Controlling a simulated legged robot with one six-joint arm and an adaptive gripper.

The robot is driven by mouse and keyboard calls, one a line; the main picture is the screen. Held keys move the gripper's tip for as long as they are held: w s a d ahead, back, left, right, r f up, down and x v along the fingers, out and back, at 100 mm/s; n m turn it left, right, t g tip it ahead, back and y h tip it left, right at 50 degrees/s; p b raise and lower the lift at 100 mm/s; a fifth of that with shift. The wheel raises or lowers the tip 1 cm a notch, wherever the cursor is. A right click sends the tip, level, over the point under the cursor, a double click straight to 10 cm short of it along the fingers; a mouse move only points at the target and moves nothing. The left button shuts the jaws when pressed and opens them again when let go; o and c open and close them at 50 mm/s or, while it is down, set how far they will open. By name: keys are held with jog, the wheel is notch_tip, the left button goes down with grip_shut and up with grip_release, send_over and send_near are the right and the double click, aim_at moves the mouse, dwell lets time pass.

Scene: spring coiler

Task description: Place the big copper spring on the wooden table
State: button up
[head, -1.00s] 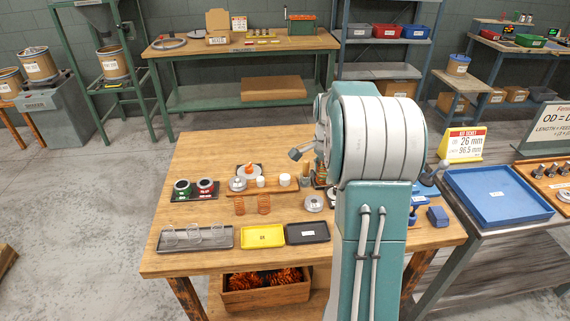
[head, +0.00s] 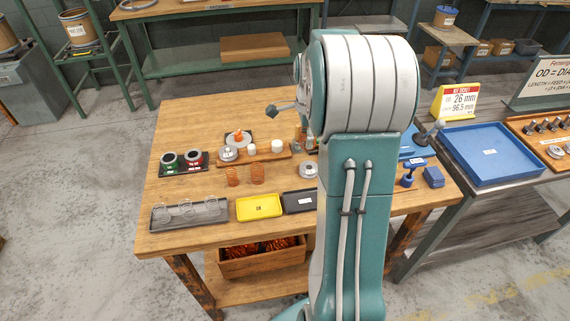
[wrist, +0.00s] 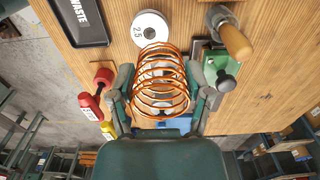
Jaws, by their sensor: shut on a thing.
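The big copper spring (wrist: 160,95) is between the two fingers of my gripper (wrist: 160,80) in the wrist view. My gripper is shut on the spring's sides. The wooden table (wrist: 195,18) lies beyond the spring; I cannot tell how far its coils are from the surface. In the head view the table (head: 190,112) shows, but my arm hides my gripper and the held spring. Two smaller copper springs (head: 244,175) stand on the table there.
A black waste tray (wrist: 78,22), a disc marked 2.5 (wrist: 150,28), a red-handled tool (wrist: 97,92) and a green device with a wooden handle (wrist: 235,40) surround the spring. A yellow tray (head: 259,207) and grey tray (head: 188,214) line the table's front.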

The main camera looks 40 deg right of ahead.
send_over(285, 175)
jog(key=f, duration=0.5)
jog(key=shift+s+d+f, duration=0.1)
jog(key=shift+d+f, duration=0.15)
jog(key=shift+d, duration=0.1)
jog(key=f, duration=0.3)
jog(key=shift+a+f, duration=0.1)
jog(key=shift+a, duration=0.3)
jog(key=shift+f, duration=0.4)
jog(key=shift+f, duration=0.1)
jog(key=o, duration=1)
